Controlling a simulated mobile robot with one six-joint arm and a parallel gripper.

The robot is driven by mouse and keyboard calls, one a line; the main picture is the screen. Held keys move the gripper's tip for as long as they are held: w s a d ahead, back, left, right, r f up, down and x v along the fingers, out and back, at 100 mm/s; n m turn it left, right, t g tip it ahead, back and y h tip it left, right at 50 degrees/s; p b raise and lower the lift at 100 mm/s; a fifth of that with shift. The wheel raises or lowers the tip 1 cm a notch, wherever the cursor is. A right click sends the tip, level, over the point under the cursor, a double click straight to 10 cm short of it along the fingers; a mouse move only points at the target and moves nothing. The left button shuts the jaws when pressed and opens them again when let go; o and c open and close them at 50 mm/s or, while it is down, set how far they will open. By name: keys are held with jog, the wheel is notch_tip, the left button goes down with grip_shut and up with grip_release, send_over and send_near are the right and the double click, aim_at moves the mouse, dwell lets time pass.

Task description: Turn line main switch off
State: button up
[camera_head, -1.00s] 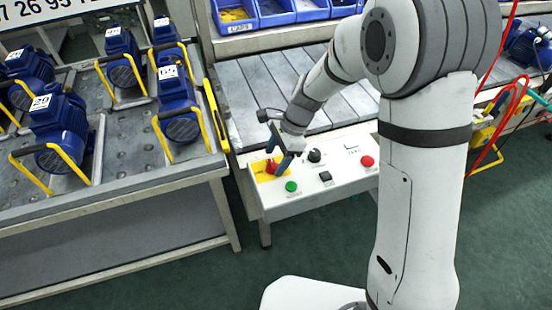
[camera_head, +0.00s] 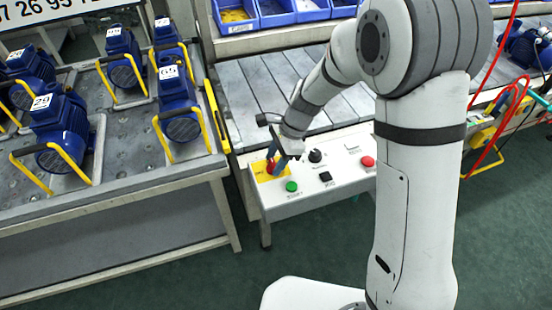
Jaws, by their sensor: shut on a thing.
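The line main switch (camera_head: 270,168) is a red handle on a yellow plate (camera_head: 262,175) at the left end of a white control panel (camera_head: 300,196). My gripper (camera_head: 275,166) reaches down onto it from above, with its dark blue fingers shut on the red handle. The fingers cover much of the handle, so its exact angle is hard to tell.
The panel also carries a green button (camera_head: 291,187), a black square button (camera_head: 325,177), a black knob (camera_head: 315,156) and a red button (camera_head: 367,162). A table with several blue motors (camera_head: 62,130) stands at left. Blue bins (camera_head: 275,12) stand behind.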

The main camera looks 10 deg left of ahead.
jog(key=shift+n, duration=0.4)
jog(key=n+g+h+p, duration=0.1)
jog(key=n, duration=0.2)
jog(key=shift+w+a+n, duration=0.1)
jog(key=shift+n, duration=0.3)
jog(key=n+h, duration=0.1)
jog(key=n, duration=0.1)
jog(key=n+g+p, duration=0.1)
jog(key=n, duration=0.1)
jog(key=shift+a+n+h, duration=0.1)
jog(key=shift+n+h, duration=0.2)
jog(key=shift+h, duration=0.1)
jog(key=n+h+p, duration=0.1)
jog(key=n, duration=0.3)
jog(key=shift+a+h, duration=0.15)
jog(key=shift+h, duration=0.25)
jog(key=shift+a+n+t+h, duration=0.1)
jog(key=shift+n+t+h, duration=0.4)
jog(key=shift+n, duration=1.7)
jog(key=shift+n+h, duration=0.3)
jog(key=o, duration=1)
jog(key=shift+g, duration=0.3)
